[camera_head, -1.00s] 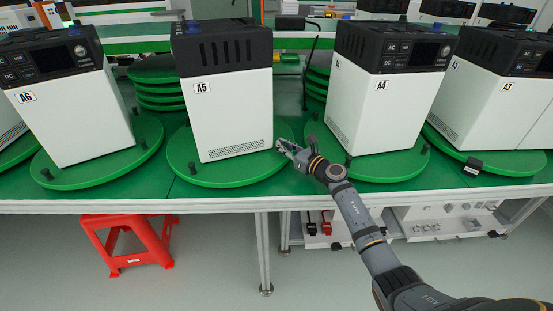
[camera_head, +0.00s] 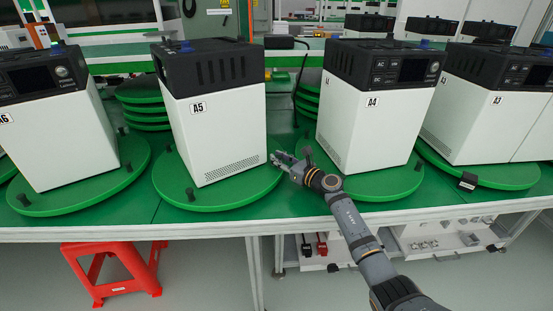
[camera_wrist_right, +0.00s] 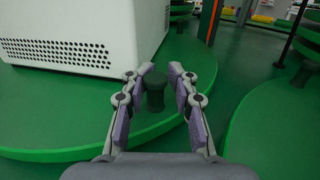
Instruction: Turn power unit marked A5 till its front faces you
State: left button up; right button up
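The power unit marked A5 (camera_head: 222,135) is a white box with a black top, standing on a round green turntable (camera_head: 230,200). The face towards me shows dark vent slots above and a perforated grille below; no display shows on it. A dark peg (camera_head: 190,194) stands at the turntable's left front. My right gripper (camera_head: 279,160) is at the turntable's right edge, beside the unit's lower right corner. In the right wrist view its fingers (camera_wrist_right: 160,72) are apart, on either side of a dark green peg (camera_wrist_right: 155,95), with small gaps visible. My left gripper is not in view.
Unit A4 (camera_head: 372,130) stands on its own turntable close to the right of my gripper, with its display showing. Unit A6 (camera_head: 62,140) stands to the left. Stacked green discs (camera_head: 143,100) lie behind. A red stool (camera_head: 108,268) is below the table.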

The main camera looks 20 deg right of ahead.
jog(key=shift+o, duration=1.2)
jog(key=shift+s+d+f, duration=0.1)
jog(key=shift+d, duration=0.2)
jog(key=shift+a, duration=0.1)
jog(key=shift+a, duration=0.1)
jog(key=v, duration=1.2)
